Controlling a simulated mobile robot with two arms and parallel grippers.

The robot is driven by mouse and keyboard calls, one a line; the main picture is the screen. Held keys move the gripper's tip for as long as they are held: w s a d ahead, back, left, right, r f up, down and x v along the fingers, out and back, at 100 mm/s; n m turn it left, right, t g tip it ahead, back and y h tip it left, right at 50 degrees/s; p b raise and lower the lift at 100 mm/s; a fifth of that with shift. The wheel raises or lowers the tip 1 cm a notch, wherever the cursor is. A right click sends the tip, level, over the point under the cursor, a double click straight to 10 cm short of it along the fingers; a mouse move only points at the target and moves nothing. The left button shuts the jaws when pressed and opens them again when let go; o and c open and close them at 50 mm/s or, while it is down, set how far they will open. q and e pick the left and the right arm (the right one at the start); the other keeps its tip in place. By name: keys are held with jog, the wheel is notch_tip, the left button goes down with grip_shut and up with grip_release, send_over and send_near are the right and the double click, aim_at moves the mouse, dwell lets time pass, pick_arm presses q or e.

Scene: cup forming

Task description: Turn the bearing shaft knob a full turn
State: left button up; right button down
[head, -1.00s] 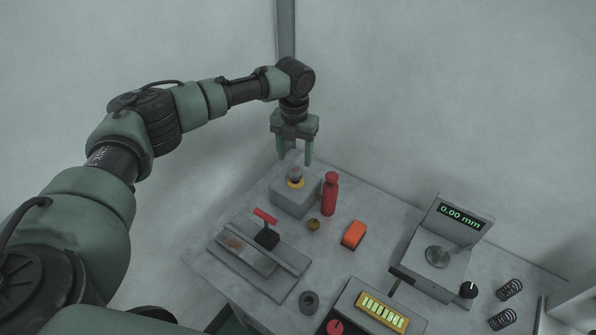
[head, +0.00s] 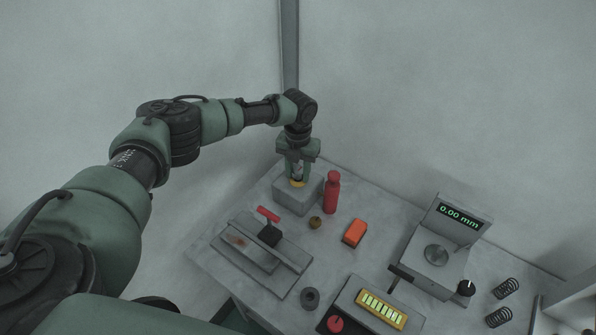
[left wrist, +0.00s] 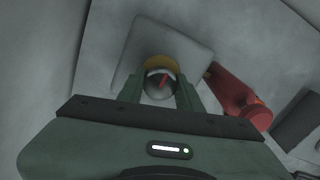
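The bearing shaft knob (left wrist: 160,84) is a grey round knob with a red mark, in a yellow ring (left wrist: 160,62) on top of a grey block (head: 291,201). In the head view it is largely hidden by my left gripper (head: 298,172), which points down at it from above. In the left wrist view the knob sits between the two fingers of my left gripper (left wrist: 160,90). The fingers are apart, one on each side, and look open around the knob; whether they touch it is hard to tell. My right gripper is not in view.
A small brass piece (head: 315,222), an orange block (head: 354,233), a red-handled fixture (head: 268,226) and a gauge reading 0.00 mm (head: 459,213) are on the table.

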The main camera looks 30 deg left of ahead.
pick_arm(q)
grip_shut()
jog(key=shift+n, duration=0.3)
